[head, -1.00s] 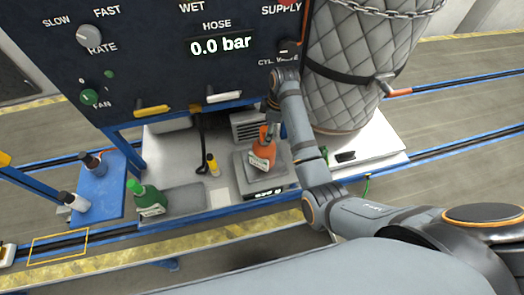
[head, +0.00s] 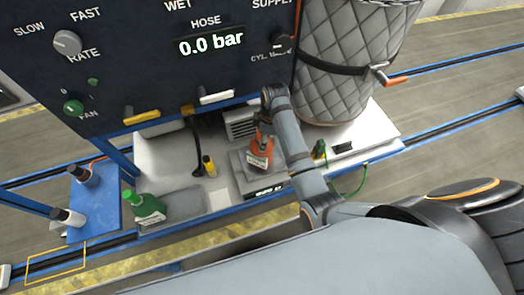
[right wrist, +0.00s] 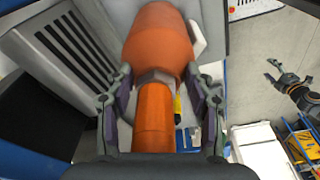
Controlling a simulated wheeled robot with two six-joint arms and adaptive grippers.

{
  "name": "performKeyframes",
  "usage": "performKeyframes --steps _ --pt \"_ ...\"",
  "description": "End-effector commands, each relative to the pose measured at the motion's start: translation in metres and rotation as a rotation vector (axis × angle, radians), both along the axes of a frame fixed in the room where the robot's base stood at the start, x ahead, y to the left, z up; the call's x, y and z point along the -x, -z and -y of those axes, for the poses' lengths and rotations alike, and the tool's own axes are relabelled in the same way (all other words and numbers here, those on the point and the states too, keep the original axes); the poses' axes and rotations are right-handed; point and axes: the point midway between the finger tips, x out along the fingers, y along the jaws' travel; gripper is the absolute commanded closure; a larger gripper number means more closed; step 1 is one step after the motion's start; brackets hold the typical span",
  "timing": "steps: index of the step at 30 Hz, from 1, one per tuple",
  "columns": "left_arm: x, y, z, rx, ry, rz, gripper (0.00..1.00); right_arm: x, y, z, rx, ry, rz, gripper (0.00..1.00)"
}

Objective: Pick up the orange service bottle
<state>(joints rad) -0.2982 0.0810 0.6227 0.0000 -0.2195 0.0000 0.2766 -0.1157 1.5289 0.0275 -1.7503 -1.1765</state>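The orange service bottle (head: 261,154) with a pale label stands upright on a grey scale (head: 244,171) on the station's lower shelf. My right arm reaches over the shelf, with its gripper at the bottle's top, largely hidden by the wrist in the head view. In the right wrist view the two fingers (right wrist: 160,88) straddle the bottle's neck, with the bottle's orange body (right wrist: 158,45) just past the tips. A gap shows on both sides of the neck. My left gripper (right wrist: 271,69) appears small at the right of that view, empty with its fingers apart.
A quilted cylinder (head: 352,65) rises at the right; the control panel (head: 150,60) overhangs behind.

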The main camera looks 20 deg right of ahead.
Motion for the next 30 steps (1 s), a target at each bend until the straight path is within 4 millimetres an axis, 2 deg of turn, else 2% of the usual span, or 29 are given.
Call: performKeyframes --steps 1,5,10,15,23,30 --pt "0.006 0.001 0.003 0.003 -0.001 -0.008 0.29 0.0 0.0 0.0 0.0 0.0 0.0 0.58" --pt "0.015 0.002 0.005 0.007 -0.003 -0.022 0.29 0.0 0.0 0.0 -0.001 0.0 -0.001 0.76" --pt "0.008 0.001 0.002 0.003 -0.002 -0.014 0.29 0.0 0.0 0.0 -0.001 0.0 -0.001 0.99" --pt "0.0 0.0 0.001 0.002 -0.001 0.0 0.29 0.0 0.0 0.0 -0.001 0.0 -0.001 1.0" --pt "0.0 0.0 0.001 0.002 -0.001 0.0 0.29 -0.001 -0.001 0.0 0.001 0.001 -0.001 1.0" --pt "0.0 0.0 0.001 0.001 0.0 -0.001 0.29 -0.01 -0.018 0.0 0.0 0.004 0.003 1.0"
